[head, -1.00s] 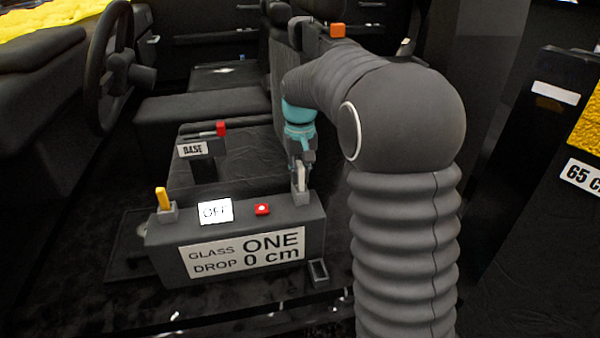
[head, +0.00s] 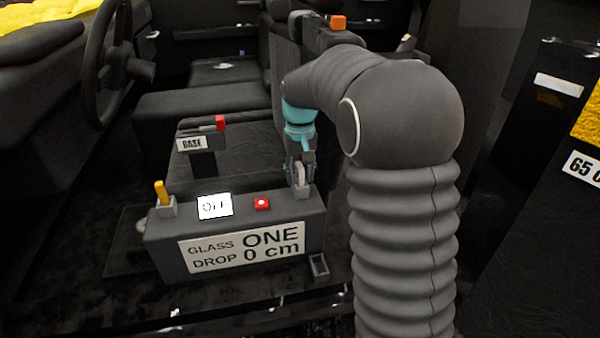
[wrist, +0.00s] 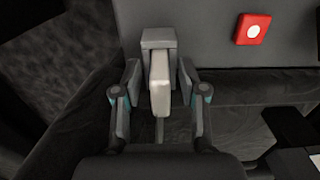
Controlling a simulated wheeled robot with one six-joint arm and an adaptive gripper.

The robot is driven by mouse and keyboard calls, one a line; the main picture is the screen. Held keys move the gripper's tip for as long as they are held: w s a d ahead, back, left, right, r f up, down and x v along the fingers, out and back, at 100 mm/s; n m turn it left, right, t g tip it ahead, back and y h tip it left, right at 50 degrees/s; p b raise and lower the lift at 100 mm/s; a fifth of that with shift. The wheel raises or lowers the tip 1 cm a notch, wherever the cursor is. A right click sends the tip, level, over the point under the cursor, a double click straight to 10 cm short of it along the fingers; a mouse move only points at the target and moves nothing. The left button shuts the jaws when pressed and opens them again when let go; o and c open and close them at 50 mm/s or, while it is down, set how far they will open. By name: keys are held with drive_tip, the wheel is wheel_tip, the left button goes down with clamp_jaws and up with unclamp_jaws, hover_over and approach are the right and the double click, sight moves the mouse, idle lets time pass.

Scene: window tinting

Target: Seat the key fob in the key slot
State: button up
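The pale grey key fob (wrist: 160,85) stands at a grey socket block (wrist: 159,38) in the wrist view. Its far end meets the block; I cannot tell how deep it sits. In the head view the fob (head: 301,176) is upright above the socket (head: 304,192) at the right end of the dark console (head: 165,255). My gripper (wrist: 159,82) has one finger on each side of the fob, with a narrow gap showing on both sides. In the head view my gripper (head: 300,172) is small and partly hides the fob.
The console carries a yellow peg (head: 161,192) in a left socket, a screen reading OFF (head: 214,206) and a red button (head: 262,203). A small open-topped holder (head: 319,266) is at its lower right. A BASE stand (head: 192,144) with a red-ended tool is behind.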

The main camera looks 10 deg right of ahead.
wheel_tip(320, 180, up, 12)
idle(0.8)
drive_tip(key=shift+w, duration=0.2)
drive_tip(key=shift+w+f+t, duration=0.2)
drive_tip(key=shift+w+t, duration=0.1)
drive_tip(key=f, duration=0.2)
drive_tip(key=s+f, duration=0.1)
drive_tip(key=f, duration=0.1)
drive_tip(key=shift+s+f, duration=0.3)
drive_tip(key=shift+s, duration=0.5)
drive_tip(key=s+f+t, duration=0.1)
drive_tip(key=s+t, duration=0.4)
drive_tip(key=s, duration=2.3)
drive_tip(key=shift+s+f, duration=0.2)
drive_tip(key=shift+s, duration=0.15)
